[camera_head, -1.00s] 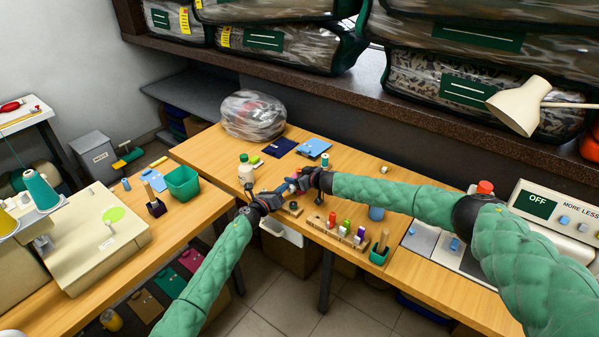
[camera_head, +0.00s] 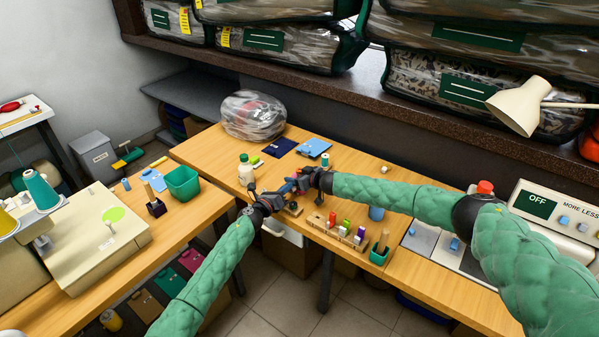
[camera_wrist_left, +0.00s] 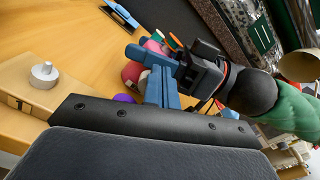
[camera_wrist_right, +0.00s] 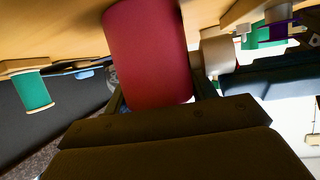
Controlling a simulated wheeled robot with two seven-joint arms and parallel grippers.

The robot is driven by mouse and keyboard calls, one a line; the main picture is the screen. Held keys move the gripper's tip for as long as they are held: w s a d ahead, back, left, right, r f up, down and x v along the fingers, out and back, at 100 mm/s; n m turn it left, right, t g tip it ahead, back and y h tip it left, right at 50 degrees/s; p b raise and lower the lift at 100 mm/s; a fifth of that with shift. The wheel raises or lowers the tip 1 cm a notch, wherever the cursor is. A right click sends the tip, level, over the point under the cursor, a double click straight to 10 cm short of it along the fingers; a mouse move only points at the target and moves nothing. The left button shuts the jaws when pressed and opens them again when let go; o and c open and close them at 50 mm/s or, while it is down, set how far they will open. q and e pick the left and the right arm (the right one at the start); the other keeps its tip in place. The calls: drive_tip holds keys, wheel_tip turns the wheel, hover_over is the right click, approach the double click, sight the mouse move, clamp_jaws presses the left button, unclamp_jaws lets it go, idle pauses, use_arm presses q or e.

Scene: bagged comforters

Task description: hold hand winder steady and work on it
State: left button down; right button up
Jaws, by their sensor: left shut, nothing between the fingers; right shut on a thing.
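The hand winder is mostly hidden behind my grippers at the front of the long bench. A crimson part (camera_wrist_right: 147,55), seemingly the winder's, fills the space between my right fingers in the right wrist view; a pink-red part (camera_wrist_left: 131,73) also shows in the left wrist view. My right gripper (camera_head: 299,183) is shut on it. My left gripper (camera_head: 282,191) is shut and empty, close beside the right one; its blue fingers (camera_wrist_left: 160,88) are together in the left wrist view. Whether they touch the winder I cannot tell.
A wooden rack (camera_head: 340,232) of colored spools stands right of the grippers. A gap separates this bench from the left sewing table (camera_head: 75,285).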

drive_tip(key=shift+a+r, duration=0.1)
use_arm(q)
drive_tip(key=shift+r, duration=0.2)
drive_tip(key=shift+v, duration=2.95)
drive_tip(key=shift+r, duration=0.15)
use_arm(e)
drive_tip(key=o, duration=1.5)
drive_tip(key=shift+c, duration=0.2)
use_arm(q)
drive_tip(key=shift+r, duration=0.15)
